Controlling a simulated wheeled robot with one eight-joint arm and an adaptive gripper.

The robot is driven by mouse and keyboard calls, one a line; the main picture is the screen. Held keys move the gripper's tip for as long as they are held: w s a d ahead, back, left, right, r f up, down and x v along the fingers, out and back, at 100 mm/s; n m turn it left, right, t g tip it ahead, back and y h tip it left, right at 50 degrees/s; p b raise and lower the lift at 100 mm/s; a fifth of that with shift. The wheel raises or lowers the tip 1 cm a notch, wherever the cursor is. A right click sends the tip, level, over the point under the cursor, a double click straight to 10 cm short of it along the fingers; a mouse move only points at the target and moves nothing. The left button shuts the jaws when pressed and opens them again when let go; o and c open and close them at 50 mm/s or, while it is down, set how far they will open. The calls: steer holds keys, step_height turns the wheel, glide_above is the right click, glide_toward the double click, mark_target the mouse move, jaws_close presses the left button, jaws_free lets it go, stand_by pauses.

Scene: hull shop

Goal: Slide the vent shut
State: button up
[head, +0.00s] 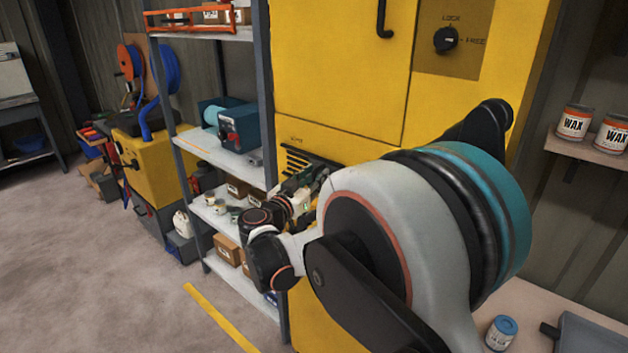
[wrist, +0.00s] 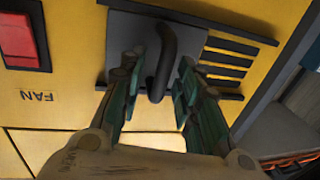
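The vent (wrist: 225,68) is on a yellow cabinet front. Dark slots show at its right in the wrist view, and a grey sliding plate (wrist: 128,32) covers the part to their left, between two dark rails. A dark bent handle (wrist: 166,55) stands out from the plate. My gripper (wrist: 158,78) is open, with one green-padded finger on each side of the handle; I see no clear grip on it. In the head view the vent's slots (head: 293,162) show beside my gripper (head: 312,182), and my arm hides the rest.
A red switch (wrist: 22,40) sits left of the vent above an upside-down FAN label (wrist: 37,97). In the head view a grey shelf rack (head: 225,158) with boxes and cans stands close to the left of the yellow cabinet (head: 340,70). Open floor lies farther left.

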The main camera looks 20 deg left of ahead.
jaws_close()
steer(key=w+a, duration=0.1)
steer(key=a, duration=0.2)
steer(key=w+a, duration=0.1)
steer(key=a, duration=0.2)
steer(key=w+a, duration=0.2)
steer(key=a, duration=0.1)
steer(key=shift+a, duration=0.3)
steer(key=shift+a+r, duration=0.15)
steer(key=shift+a, duration=0.1)
jaws_free()
steer(key=shift+a, duration=0.1)
steer(key=shift+w+a, duration=0.1)
steer(key=shift+a, duration=0.05)
